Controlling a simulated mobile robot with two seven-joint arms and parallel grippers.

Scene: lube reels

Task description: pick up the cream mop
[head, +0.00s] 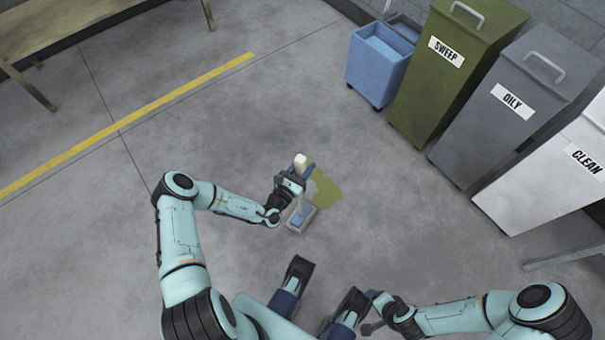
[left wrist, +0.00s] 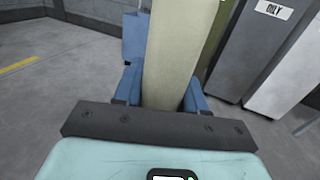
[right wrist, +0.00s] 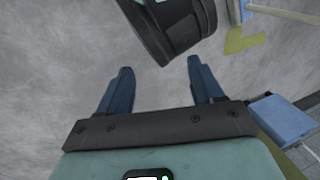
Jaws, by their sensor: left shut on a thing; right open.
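The cream mop stands near the middle of the head view, its pale handle (head: 300,161) rising from a flat grey-and-blue head (head: 301,219). The mop head appears to be at floor level; I cannot tell whether it touches the floor. My left gripper (head: 290,184) is shut on the handle. In the left wrist view the cream handle (left wrist: 175,55) runs between the two blue fingers, and the mop head is hidden. In the right wrist view the handle (right wrist: 285,13) shows at the top right. My right gripper (right wrist: 162,88) is open and empty, low over the floor.
A yellow-green spill (head: 324,191) lies beside the mop. A blue bucket (head: 378,62) and bins marked SWEEP (head: 430,95), OILY (head: 487,130) and CLEAN (head: 545,185) line the right. A bench (head: 75,25) is at top left. The floor left of the mop is clear.

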